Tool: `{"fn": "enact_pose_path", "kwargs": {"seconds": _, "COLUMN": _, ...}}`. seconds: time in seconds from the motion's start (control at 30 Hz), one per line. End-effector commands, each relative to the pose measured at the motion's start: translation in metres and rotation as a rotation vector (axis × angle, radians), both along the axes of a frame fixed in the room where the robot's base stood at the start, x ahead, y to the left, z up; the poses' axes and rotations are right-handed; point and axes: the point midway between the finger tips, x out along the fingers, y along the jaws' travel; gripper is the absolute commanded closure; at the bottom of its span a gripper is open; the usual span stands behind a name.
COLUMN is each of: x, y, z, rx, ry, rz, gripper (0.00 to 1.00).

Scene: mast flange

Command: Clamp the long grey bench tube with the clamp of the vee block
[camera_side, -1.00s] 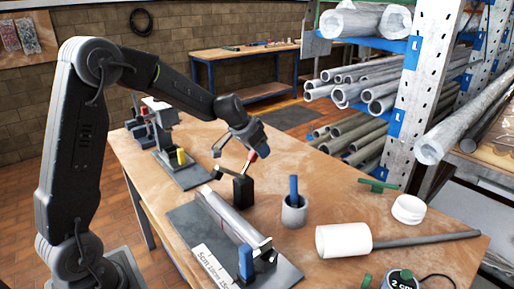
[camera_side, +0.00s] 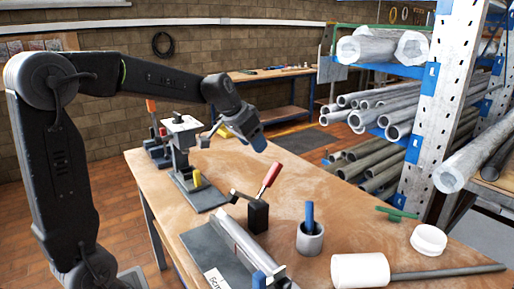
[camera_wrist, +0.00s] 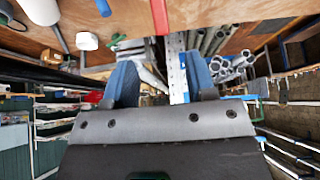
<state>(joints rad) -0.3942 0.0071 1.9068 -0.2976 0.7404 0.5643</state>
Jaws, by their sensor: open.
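The long grey bench tube (camera_side: 243,243) lies along the vee block on a dark base plate (camera_side: 203,244) near the front of the bench in the side view. The clamp (camera_side: 258,214) is a black block beside the tube's far end. Its metal arm (camera_side: 238,194) sticks out to the left, seemingly above the tube, and its red handle (camera_side: 270,178) slants up. The red handle also shows at the top of the wrist view (camera_wrist: 160,14). My gripper (camera_side: 257,142) is above and behind the handle, apart from it. Its blue fingers (camera_wrist: 160,85) are open and empty.
A grey cup (camera_side: 309,241) with a blue-handled tool stands right of the vee block. A white-headed mallet (camera_side: 360,270) and a white ring (camera_side: 428,240) lie farther right. Another fixture (camera_side: 187,155) stands behind. A tube rack (camera_side: 430,130) borders the bench.

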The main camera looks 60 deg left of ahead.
Motion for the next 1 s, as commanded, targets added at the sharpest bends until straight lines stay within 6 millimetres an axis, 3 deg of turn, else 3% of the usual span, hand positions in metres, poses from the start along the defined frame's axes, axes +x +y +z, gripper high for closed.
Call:
{"fn": "enact_pose_path", "kwargs": {"seconds": 0.23, "x": 0.000, "y": 0.000, "z": 0.001, "rx": 0.000, "ry": 0.000, "rz": 0.000, "gripper": 0.51}}
{"fn": "enact_pose_path", "kwargs": {"seconds": 0.43, "x": 0.002, "y": -0.003, "z": 0.004, "rx": -0.014, "ry": 0.090, "rz": -0.027, "gripper": 0.70}}
{"fn": "enact_pose_path", "kwargs": {"seconds": 0.73, "x": -0.010, "y": 0.000, "z": 0.023, "rx": -0.010, "ry": 0.449, "rz": -0.026, "gripper": 0.99}}
{"fn": "enact_pose_path", "kwargs": {"seconds": 0.9, "x": -0.016, "y": 0.002, "z": 0.029, "rx": 0.000, "ry": 0.540, "rz": -0.002, "gripper": 1.00}}
{"fn": "enact_pose_path", "kwargs": {"seconds": 1.0, "x": -0.018, "y": 0.002, "z": 0.022, "rx": 0.000, "ry": 0.551, "rz": 0.000, "gripper": 1.00}}
